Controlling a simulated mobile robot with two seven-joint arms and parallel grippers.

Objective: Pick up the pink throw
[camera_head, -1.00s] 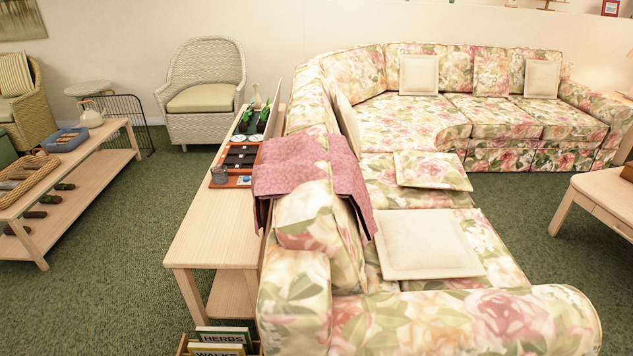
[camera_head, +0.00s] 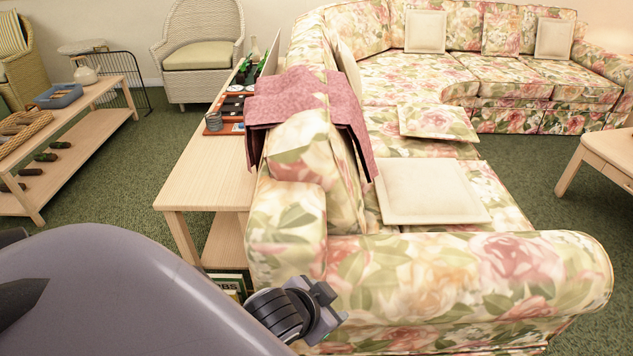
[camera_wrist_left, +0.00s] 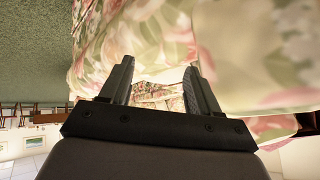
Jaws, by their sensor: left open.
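The pink throw (camera_head: 298,97) is draped over the back of the floral sofa (camera_head: 430,265), hanging down on both sides. My left arm comes in from the lower left in the head view, and my left gripper (camera_head: 325,308) is at the near end of the sofa, in front of its arm and well short of the throw. In the left wrist view the two fingers of the left gripper (camera_wrist_left: 158,80) are apart with nothing between them, and floral fabric fills the view beyond. My right gripper is not in view.
A long console table (camera_head: 205,175) with trays stands along the sofa's back. Books (camera_head: 228,282) sit low at its near end, partly hidden by my arm. A cream cushion (camera_head: 432,190) lies on the seat. A low table (camera_head: 95,130) is at left, with green carpet between.

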